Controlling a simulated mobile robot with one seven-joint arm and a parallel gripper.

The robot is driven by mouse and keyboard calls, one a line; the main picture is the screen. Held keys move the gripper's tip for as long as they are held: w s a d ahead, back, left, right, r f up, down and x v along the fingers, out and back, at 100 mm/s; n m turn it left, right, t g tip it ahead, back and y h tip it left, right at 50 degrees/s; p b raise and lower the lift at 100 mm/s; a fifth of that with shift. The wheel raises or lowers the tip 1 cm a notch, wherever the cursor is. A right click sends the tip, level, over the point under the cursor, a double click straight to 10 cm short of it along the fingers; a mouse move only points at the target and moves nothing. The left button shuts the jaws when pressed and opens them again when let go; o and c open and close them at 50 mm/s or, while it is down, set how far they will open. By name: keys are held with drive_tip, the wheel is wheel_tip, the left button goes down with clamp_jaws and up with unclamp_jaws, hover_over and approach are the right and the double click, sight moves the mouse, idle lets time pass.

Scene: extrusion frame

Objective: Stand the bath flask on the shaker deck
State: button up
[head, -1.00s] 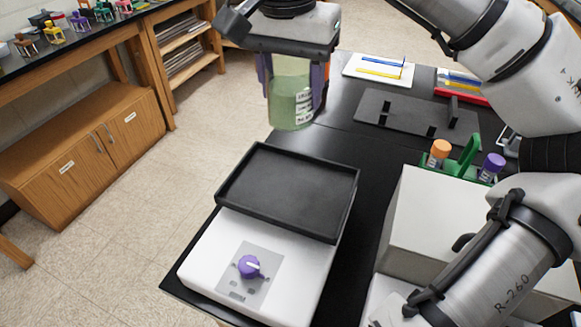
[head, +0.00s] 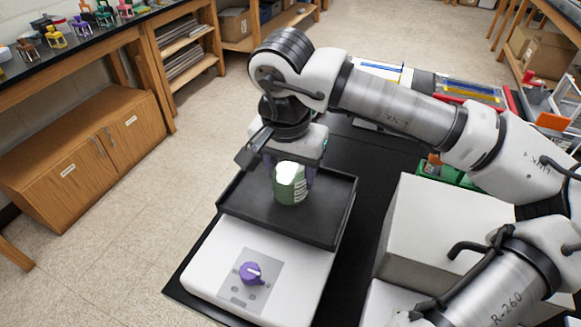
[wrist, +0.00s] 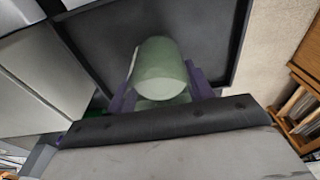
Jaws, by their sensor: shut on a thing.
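The bath flask (head: 290,186) is a green, see-through vessel with a white label. My gripper (head: 291,178) is shut on it, with purple fingers on both sides, and holds it upright over the back part of the shaker deck. The shaker deck (head: 318,232) is a black tray with a raised rim on a white shaker body (head: 205,268) with a purple knob. In the wrist view the flask (wrist: 162,70) stands between the purple fingers (wrist: 160,92) with the black deck (wrist: 95,45) behind it. I cannot tell whether its base touches the deck.
A large white box (head: 440,225) stands right of the shaker, with a green rack (head: 447,172) behind it, partly hidden by my arm. The black bench (head: 360,150) is bare between the shaker and the box. A wooden cabinet (head: 85,150) stands at left.

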drive_tip(key=shift+f, duration=0.2)
drive_tip(key=o, duration=1)
wheel_tip(320, 180, up, 12)
drive_tip(key=s+b, duration=0.1)
drive_tip(key=shift+s+a+r, duration=0.15)
drive_tip(key=shift+s+a, duration=0.05)
drive_tip(key=shift+a, duration=0.1)
